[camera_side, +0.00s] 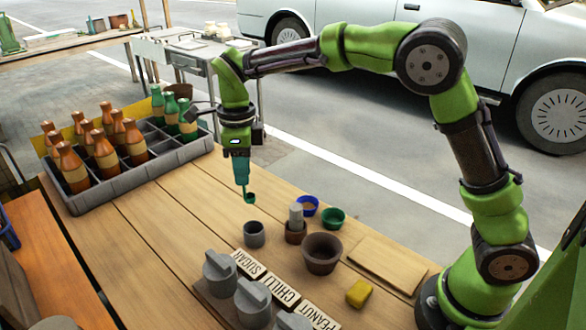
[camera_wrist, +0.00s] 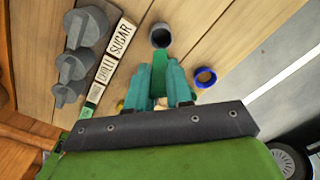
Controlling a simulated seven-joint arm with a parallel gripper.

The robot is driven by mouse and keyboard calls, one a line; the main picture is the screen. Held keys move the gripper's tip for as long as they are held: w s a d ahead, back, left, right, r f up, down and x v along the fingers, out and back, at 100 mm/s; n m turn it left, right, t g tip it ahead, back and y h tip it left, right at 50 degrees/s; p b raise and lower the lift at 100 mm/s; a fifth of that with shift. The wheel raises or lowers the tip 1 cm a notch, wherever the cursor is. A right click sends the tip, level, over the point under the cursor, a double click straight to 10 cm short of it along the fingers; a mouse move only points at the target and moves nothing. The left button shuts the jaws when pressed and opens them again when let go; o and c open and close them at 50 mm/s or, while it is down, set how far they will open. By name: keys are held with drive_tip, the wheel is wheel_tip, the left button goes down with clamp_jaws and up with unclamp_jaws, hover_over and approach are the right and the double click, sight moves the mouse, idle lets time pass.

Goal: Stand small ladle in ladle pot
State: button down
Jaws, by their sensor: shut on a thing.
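My gripper (camera_side: 242,178) is shut on the small ladle, a green-teal tool whose small cup (camera_side: 249,197) hangs below the fingers in the side view. The ladle is held above the table, with its cup lowest. A small grey round pot (camera_side: 254,234), likely the ladle pot, stands upright on the table below and slightly right of the ladle cup, apart from it. In the wrist view the grey pot (camera_wrist: 160,36) lies just beyond the fingertips of my gripper (camera_wrist: 159,68). The fingers hide much of the ladle's handle.
A grey crate (camera_side: 150,172) of bottles stands at left.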

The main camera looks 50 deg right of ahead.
sight(246, 198)
drive_tip(key=shift+f, duration=5.2)
drive_tip(key=c, duration=0.9)
unclamp_jaws()
drive_tip(key=shift+c, duration=0.2)
drive_tip(key=shift+r, duration=0.15)
wheel_tip(246, 198, up, 17)
drive_tip(key=shift+f, duration=0.15)
